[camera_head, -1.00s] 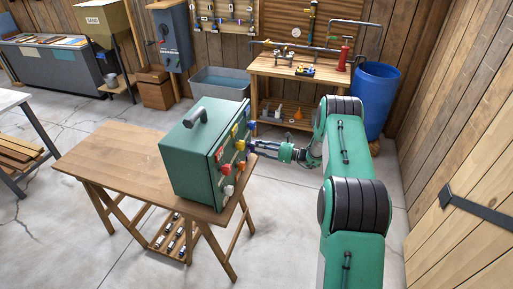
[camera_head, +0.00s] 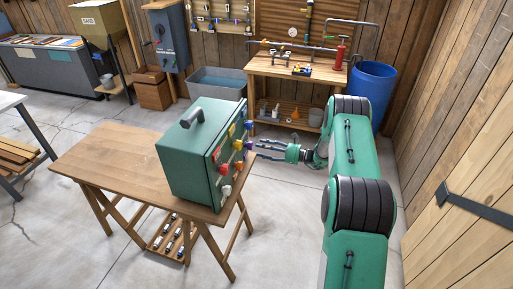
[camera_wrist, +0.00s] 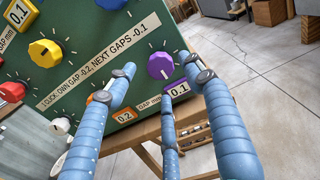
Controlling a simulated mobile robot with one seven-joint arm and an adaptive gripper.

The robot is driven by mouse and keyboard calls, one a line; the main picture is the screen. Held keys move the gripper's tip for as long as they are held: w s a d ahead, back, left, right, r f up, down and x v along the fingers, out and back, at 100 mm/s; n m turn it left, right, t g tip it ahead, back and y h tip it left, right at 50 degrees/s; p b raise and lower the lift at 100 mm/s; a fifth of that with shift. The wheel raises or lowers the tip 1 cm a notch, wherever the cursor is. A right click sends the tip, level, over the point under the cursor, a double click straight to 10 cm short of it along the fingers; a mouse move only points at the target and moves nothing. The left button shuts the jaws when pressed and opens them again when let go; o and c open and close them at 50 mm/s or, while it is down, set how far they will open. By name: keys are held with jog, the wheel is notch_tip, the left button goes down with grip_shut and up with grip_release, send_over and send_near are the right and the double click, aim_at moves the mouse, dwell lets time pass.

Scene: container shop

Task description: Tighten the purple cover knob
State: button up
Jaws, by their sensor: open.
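The purple cover knob (camera_wrist: 160,66) sits near the right edge of the green box's front panel (camera_wrist: 90,85) in the wrist view. It is round with a white pointer mark. My gripper (camera_wrist: 165,86) has three blue segmented fingers, spread open and empty. In the wrist view the knob shows between the two upper fingertips, and the third finger is below it. In the head view my gripper (camera_head: 258,149) is just right of the green box (camera_head: 190,150), with a small gap to the panel. The knob is too small to make out surely there.
The panel also has a yellow knob (camera_wrist: 45,52), a red knob (camera_wrist: 12,92), a blue knob (camera_wrist: 112,4) and a white knob (camera_wrist: 60,126). The box stands on a wooden table (camera_head: 110,160). Floor to the right is clear.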

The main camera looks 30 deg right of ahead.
jog(key=v, duration=0.7)
jog(key=shift+d, duration=0.2)
jog(key=shift+s+a+r, duration=0.1)
jog(key=shift+s+r, duration=0.05)
jog(key=s+a+r+n+g+p, duration=0.2)
jog(key=a+r+n+g, duration=0.4)
jog(key=a+r, duration=0.85)
jog(key=s+a+r+n+g+h+p, duration=0.2)
jog(key=s+a+r+n+g+h, duration=0.3)
jog(key=s+a+r, duration=0.65)
jog(key=s+a+r+n+h+p, duration=0.2)
jog(key=s+a+r+n, duration=0.55)
jog(key=s+r, duration=0.55)
jog(key=s+r+n+t+h+p, duration=0.1)
jog(key=s+r+n+t+h, duration=0.1)
jog(key=s, duration=0.7)
jog(key=s+r+n+t+h+p, duration=0.1)
jog(key=s+r+n+h+p, duration=0.1)
jog(key=s, duration=0.8)
jog(key=shift+r+n+t+h, duration=0.4)
jog(key=shift+r+n+h, duration=0.6)
jog(key=shift+n, duration=0.25)
jog(key=shift+d, duration=0.1)
